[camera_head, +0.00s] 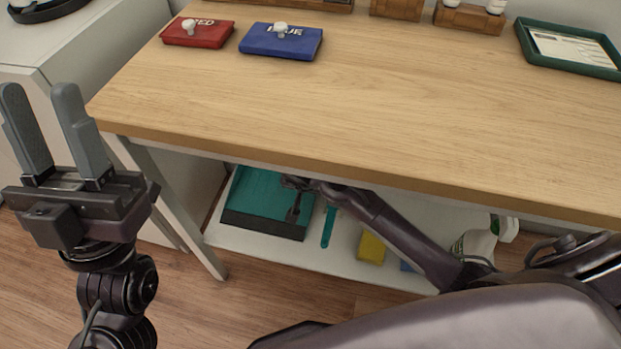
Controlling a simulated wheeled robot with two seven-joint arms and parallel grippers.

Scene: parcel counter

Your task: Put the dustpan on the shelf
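The teal dustpan (262,190), with a dark front edge, lies on the white lower shelf (345,262) under the counter. Its back part is hidden by the tabletop. My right arm reaches under the counter from the right. My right gripper (294,213) is over the dustpan's right side, small and dark; I cannot tell whether its fingers touch the dustpan or grip anything. My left gripper (40,95) is at the far left, fingers pointing up and apart, empty, away from the dustpan.
On the lower shelf are a thin teal piece (328,227), a yellow block (371,248), a bit of blue and a white spray bottle (478,243). The wooden counter (370,110) carries a red pad (197,36), a blue pad (280,43) and a green tray (530,48). Its middle is clear.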

